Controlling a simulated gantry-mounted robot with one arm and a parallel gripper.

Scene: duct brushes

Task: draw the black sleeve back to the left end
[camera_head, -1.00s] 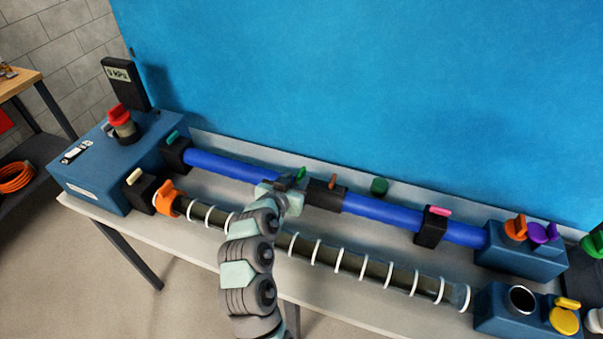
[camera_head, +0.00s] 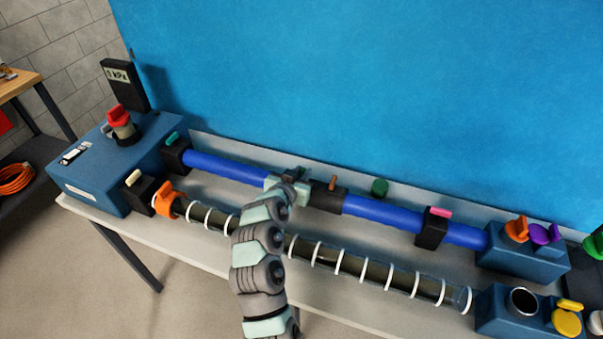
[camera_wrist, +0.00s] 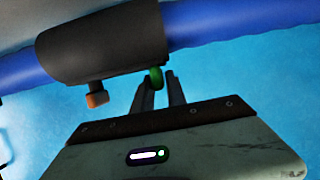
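The black sleeve (camera_head: 326,196) sits around the blue duct (camera_head: 400,214), a little right of the duct's middle. It fills the upper left of the wrist view (camera_wrist: 100,48). An orange-brown tab (camera_wrist: 97,95) sticks out of one part of it, and a green tab (camera_wrist: 156,78) stands by its other end. My gripper (camera_wrist: 158,88) is right at the green tab, its two fingers on either side of it. I cannot tell whether they press on it. In the head view my gripper (camera_head: 293,178) covers the green tab and the sleeve's left end.
A black clamp with a teal tab (camera_head: 174,152) marks the duct's left end, beside a blue box (camera_head: 118,165). A black collar with a pink tab (camera_head: 432,226) sits farther right. A ribbed clear tube (camera_head: 345,262) runs in front.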

